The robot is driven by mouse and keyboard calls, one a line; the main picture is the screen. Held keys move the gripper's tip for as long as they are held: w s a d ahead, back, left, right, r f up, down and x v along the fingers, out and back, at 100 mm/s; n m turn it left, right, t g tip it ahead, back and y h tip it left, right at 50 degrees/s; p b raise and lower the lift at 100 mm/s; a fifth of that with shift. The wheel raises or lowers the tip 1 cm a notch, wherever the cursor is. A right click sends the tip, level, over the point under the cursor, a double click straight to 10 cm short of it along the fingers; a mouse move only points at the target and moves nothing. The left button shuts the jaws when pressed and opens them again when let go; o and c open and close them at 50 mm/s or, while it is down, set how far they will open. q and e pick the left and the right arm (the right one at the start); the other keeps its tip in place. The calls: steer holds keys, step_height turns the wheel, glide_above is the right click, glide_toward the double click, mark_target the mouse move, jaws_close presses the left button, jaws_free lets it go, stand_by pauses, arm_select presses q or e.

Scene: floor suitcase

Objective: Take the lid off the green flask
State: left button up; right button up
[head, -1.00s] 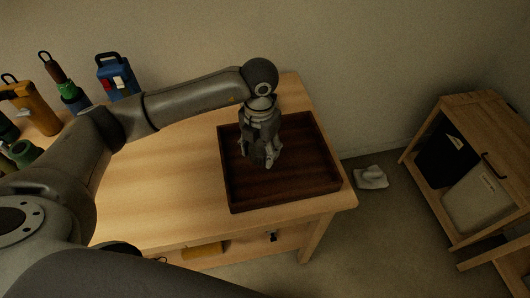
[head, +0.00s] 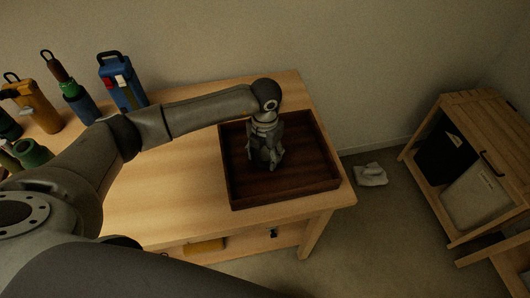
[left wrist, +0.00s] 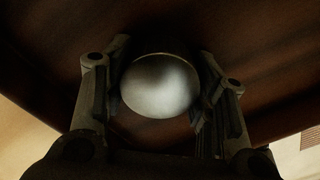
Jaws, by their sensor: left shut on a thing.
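My left gripper (head: 267,160) points down over the dark wooden tray (head: 285,201). In the left wrist view its fingers are closed on the sides of a round piece with a smooth, pale grey face and a dark rim, which looks like the lid (left wrist: 160,88). The lid is hidden by the fingers in the head view. The green flask (head: 34,152) appears to be the dark green round vessel at the left edge of the table, partly hidden by my arm. My right gripper is out of view.
A blue container with a handle (head: 122,84), an orange container (head: 38,108) and a green-and-blue bottle (head: 76,100) stand at the table's left. The tray has low walls, and its visible floor is bare. The wooden table (head: 180,190) is clear around it.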

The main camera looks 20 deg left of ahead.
mark_target(265, 152)
arm_select(q)
steer(key=o, duration=1.1)
steer(key=shift+r+p, duration=0.25)
steer(key=shift+p, duration=0.1)
steer(key=shift+w+r, duration=0.1)
steer(key=shift+r, duration=0.25)
step_height(265, 152, up, 11)
steer(key=shift+r+b, duration=0.1)
steer(key=shift+b, duration=0.9)
